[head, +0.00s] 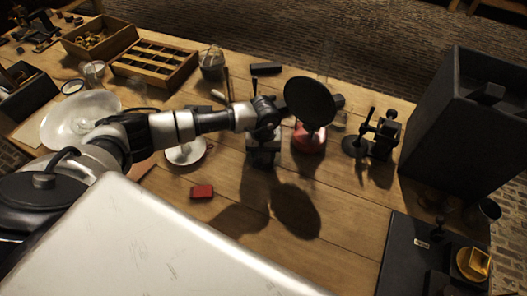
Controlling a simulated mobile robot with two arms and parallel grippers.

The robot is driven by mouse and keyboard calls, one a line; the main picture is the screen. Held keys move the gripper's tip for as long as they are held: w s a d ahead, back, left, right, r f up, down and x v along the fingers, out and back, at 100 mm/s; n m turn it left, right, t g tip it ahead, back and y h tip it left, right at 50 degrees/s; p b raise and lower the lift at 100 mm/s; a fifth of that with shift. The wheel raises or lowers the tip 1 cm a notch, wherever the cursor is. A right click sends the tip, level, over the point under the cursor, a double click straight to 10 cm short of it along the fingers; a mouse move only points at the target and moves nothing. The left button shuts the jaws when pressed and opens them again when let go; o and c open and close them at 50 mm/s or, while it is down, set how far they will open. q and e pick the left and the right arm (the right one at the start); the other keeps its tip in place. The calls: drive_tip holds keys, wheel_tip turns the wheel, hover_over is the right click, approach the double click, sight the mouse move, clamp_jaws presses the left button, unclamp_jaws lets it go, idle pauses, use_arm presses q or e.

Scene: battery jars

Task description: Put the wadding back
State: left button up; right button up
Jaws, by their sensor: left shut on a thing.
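My left gripper (268,118) is at the end of the arm that comes in from the left, above the middle of the table. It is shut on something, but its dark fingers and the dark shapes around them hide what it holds. I cannot make out the wadding. A glass jar (212,63) with a greyish, unclear content stands at the back, behind the arm. A black round disc (310,102) shows just right of the gripper, above a red rounded base (309,139). My right gripper is not in view.
A compartmented wooden box (157,82) and a wooden tray (82,37) stand at the back left. A white dish (60,124) is at the left. A red block (202,192) lies in front. A large black box (455,150) stands right.

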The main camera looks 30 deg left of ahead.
use_arm(q)
drive_tip(key=o, duration=0.6)
drive_tip(key=shift+r, duration=0.15)
wheel_tip(320, 180, up, 12)
drive_tip(key=shift+r+b, duration=0.1)
drive_tip(key=shift+b, duration=0.8)
drive_tip(key=shift+s, duration=0.1)
